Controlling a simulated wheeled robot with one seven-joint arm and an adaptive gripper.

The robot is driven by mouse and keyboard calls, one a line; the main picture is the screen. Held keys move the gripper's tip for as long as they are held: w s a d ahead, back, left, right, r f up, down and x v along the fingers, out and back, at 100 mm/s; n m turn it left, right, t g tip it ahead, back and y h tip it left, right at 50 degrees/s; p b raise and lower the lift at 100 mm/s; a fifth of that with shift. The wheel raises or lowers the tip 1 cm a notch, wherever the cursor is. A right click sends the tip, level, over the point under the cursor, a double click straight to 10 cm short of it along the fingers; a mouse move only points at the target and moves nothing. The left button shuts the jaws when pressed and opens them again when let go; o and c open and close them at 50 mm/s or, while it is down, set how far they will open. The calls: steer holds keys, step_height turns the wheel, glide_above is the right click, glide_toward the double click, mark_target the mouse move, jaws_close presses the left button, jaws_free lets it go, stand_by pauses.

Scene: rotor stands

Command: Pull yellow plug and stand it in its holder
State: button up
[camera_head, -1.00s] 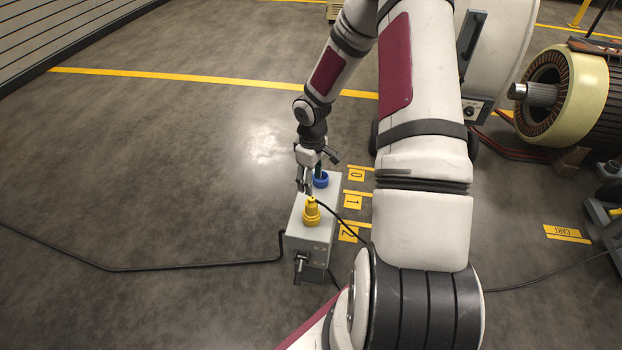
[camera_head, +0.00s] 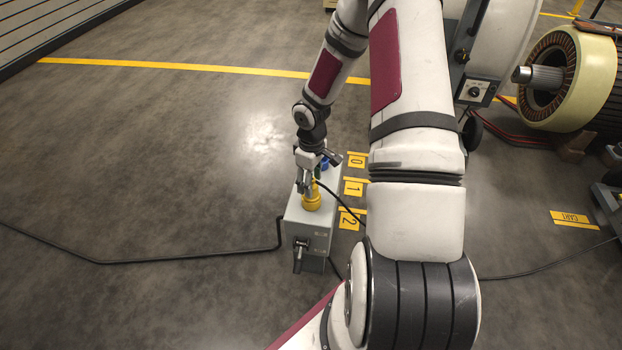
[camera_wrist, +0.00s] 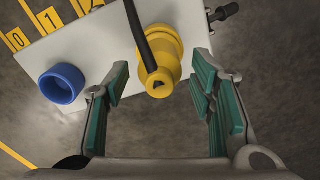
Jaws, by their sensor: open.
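The yellow plug (camera_head: 312,198) stands upright on top of a grey box (camera_head: 309,235), with a black cable leaving its upper end. In the wrist view the yellow plug (camera_wrist: 162,62) lies between and just ahead of my open fingers, apart from both. My gripper (camera_wrist: 160,95) has green pads and is empty. A blue round socket or cap (camera_wrist: 62,83) sits on the same box beside the plug. I cannot make out which part is the plug's holder.
A lever handle (camera_head: 299,254) sticks out of the box front. Yellow floor labels 0, 1 and 2 (camera_head: 353,187) lie right of the box. A black cable (camera_head: 180,258) runs over the floor to the left. A large rotor (camera_head: 560,75) stands back right.

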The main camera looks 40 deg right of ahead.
steer(key=c, duration=1)
steer(key=shift+r+p, duration=3.4)
steer(key=shift+r, duration=0.45)
